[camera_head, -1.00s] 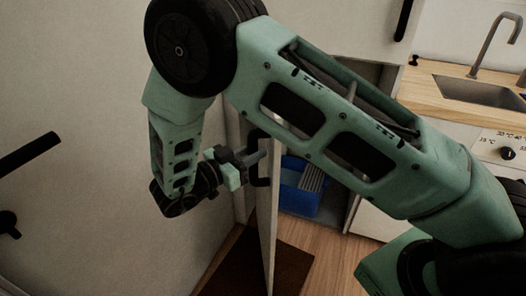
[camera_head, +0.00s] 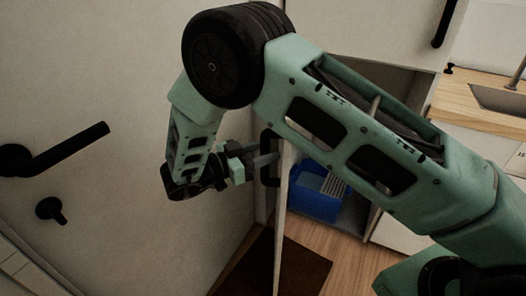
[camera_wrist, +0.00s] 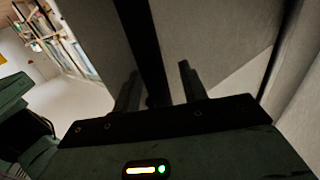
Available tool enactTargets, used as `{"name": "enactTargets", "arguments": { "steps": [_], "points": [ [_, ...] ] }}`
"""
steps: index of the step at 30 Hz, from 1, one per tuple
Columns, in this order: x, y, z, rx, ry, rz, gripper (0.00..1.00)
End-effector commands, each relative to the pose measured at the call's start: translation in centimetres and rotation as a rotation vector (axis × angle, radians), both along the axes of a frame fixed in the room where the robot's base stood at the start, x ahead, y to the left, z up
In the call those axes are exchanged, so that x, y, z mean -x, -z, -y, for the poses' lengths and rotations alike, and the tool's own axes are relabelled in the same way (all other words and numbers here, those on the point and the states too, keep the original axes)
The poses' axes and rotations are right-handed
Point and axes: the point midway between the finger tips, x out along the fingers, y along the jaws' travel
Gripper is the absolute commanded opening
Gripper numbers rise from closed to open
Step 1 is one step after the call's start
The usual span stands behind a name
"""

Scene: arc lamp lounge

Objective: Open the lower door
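The lower door (camera_head: 283,225) stands swung open, seen almost edge-on, with its black bar handle (camera_head: 268,142) on its left face. My gripper (camera_head: 264,160) is at the handle, its fingers pointing right toward the door. In the wrist view, the two fingers (camera_wrist: 160,90) are spread apart. A dark upright bar (camera_wrist: 148,45), seemingly the handle, runs between them, nearer the left finger; a gap shows to the right finger. Firm contact cannot be told.
Behind the door is the open cabinet with a blue bin (camera_head: 316,194) inside. A brown mat (camera_head: 300,268) lies on the wood floor below. At left is a pale wall or door with a black lever handle (camera_head: 70,148). A counter with a sink (camera_head: 500,98) is at right.

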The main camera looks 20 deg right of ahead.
Motion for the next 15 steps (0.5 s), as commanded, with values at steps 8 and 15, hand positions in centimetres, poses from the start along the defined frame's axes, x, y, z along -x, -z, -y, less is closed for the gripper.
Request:
{"name": "enactTargets", "arguments": {
  "steps": [8,15],
  "points": [
    [0.1,0.0,-0.8,0.000,-0.002,0.001,0.43],
    [0.7,0.2,-5.0,-0.001,-0.004,0.001,0.43]
  ]
}}
